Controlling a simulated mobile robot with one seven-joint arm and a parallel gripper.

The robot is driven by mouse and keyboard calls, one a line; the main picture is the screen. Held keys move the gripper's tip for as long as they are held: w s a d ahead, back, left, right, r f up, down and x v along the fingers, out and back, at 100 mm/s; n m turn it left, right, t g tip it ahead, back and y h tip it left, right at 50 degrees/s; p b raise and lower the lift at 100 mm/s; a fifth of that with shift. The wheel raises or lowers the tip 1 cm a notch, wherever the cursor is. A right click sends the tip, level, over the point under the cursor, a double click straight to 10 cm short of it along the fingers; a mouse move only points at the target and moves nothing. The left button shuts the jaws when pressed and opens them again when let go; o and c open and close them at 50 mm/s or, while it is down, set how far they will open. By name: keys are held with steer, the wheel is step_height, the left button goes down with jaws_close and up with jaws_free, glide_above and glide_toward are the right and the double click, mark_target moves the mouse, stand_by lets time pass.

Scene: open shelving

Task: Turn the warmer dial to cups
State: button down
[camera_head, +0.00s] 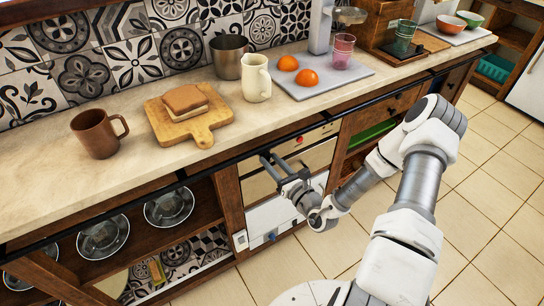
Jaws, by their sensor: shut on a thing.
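The warmer appears to be the built-in appliance (318,157) under the counter, with a pale front and a white lower panel (283,212). A small red knob (299,139) shows near its top edge. The lower panel carries a small round mark at its left and a blue mark. I cannot tell which of these is the dial, nor read any setting. My gripper (272,163) is at the upper front of the appliance, left of and below the red knob. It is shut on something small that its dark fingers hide.
The counter (50,195) above holds a brown mug (97,133), a board (190,128) with bread, a cream jug (256,78) and a grey tray (315,85) with oranges. Open shelves with metal bowls (104,237) stand left. Tiled floor (480,210) is clear at right.

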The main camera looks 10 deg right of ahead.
steer(key=shift+f+m+t+h+p, duration=0.15)
steer(key=shift+m+t+h+p, duration=0.15)
steer(key=shift+m+p, duration=3.65)
steer(key=shift+m+b, duration=1)
steer(key=shift+m, duration=0.25)
steer(key=c, duration=0.5)
jaws_free()
steer(key=shift+s, duration=0.1)
